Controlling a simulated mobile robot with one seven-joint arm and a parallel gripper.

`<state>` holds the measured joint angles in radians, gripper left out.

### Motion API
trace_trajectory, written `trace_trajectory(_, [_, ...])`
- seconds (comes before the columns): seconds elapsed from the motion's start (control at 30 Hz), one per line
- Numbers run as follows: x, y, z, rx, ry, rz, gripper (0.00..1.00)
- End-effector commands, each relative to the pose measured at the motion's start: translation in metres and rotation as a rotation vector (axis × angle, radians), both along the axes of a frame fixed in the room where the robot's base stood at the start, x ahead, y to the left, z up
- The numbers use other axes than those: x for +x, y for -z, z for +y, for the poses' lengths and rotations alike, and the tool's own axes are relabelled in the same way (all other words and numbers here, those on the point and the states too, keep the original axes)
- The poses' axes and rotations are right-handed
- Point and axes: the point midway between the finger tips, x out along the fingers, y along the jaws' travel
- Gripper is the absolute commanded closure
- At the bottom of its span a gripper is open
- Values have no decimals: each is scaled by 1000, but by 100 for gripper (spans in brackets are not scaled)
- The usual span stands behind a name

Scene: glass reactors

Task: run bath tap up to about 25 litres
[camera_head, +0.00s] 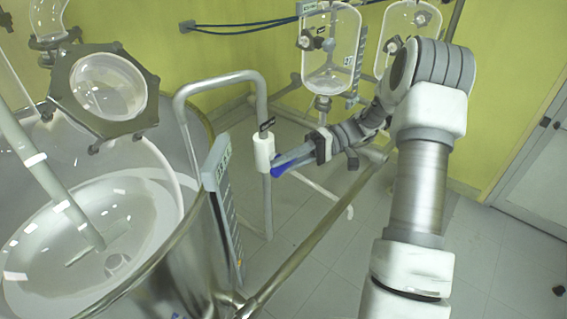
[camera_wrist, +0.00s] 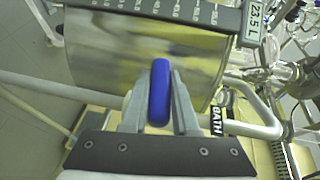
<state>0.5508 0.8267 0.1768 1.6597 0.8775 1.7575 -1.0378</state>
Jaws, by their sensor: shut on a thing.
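The bath tap has a white body (camera_head: 263,150) on a grey pipe, with a blue lever (camera_head: 280,171). My gripper (camera_head: 287,161) reaches in from the right and is shut on the blue lever. In the wrist view the lever (camera_wrist: 160,90) stands between both fingers of my gripper (camera_wrist: 160,108). A black tag reading BATH (camera_wrist: 217,118) hangs beside it. The steel bath vessel (camera_head: 170,275) is at the left in the head view. Its level scale (camera_head: 225,205) is on its right side; in the wrist view its display (camera_wrist: 258,23) reads 23.5 L. The water surface is hard to make out.
A large glass reactor bowl (camera_head: 95,235) sits inside the bath, with a stirrer shaft in it. A metal rail (camera_head: 310,232) runs diagonally below my arm. Glass vessels (camera_head: 331,50) hang at the back wall. The floor at right is mostly clear.

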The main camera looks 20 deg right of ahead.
Motion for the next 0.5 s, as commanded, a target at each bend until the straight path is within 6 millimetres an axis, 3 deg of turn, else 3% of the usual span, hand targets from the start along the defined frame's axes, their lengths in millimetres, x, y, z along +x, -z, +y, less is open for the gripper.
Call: trace_trajectory(0.5, [2,-3,0,137,5,92,100])
